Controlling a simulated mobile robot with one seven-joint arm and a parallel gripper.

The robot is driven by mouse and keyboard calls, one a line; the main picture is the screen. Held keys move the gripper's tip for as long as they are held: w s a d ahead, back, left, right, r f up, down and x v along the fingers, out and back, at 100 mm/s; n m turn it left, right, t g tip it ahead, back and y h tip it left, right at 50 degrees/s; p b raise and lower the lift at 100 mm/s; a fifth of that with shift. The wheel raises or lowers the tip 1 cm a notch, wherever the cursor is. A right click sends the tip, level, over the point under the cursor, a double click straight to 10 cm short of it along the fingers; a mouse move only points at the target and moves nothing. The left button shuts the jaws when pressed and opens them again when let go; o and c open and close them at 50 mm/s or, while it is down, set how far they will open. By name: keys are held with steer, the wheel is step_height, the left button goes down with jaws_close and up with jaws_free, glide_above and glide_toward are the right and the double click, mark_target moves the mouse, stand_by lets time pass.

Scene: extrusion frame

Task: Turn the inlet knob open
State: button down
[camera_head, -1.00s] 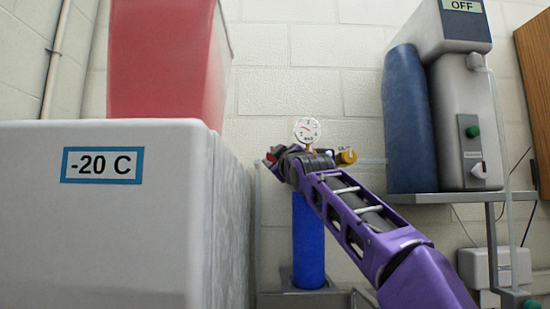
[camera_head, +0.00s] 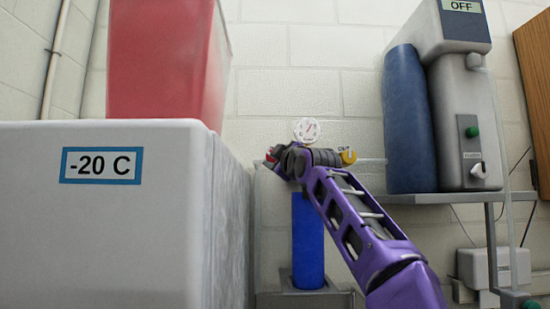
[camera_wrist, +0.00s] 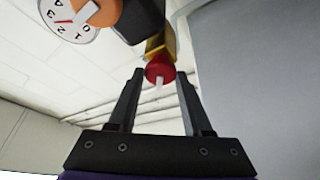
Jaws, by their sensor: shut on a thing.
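A red knob (camera_wrist: 158,68) with a pale pointer mark sits between the fingertips of my gripper (camera_wrist: 160,75) in the wrist view, on a brass fitting (camera_wrist: 155,46). The fingers are shut on its sides. A round white dial gauge (camera_wrist: 69,18) is at the upper left there. In the head view, a bit of red (camera_head: 270,158) shows at the left end of my gripper.
A blue cylinder (camera_head: 308,240) stands below my wrist on a grey support. A white -20 C freezer (camera_head: 100,230) with a red bin (camera_head: 160,60) on top is close on the left. A shelf (camera_head: 430,198) with a blue-and-grey water unit (camera_head: 460,120) is on the right.

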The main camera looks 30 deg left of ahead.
steer(key=shift+r, duration=0.1)
steer(key=shift+c, duration=1.7)
jaws_free()
steer(key=b+v, duration=1.1)
steer(key=v, duration=0.6)
steer(key=shift+f, duration=0.25)
steer(key=shift+d, duration=0.2)
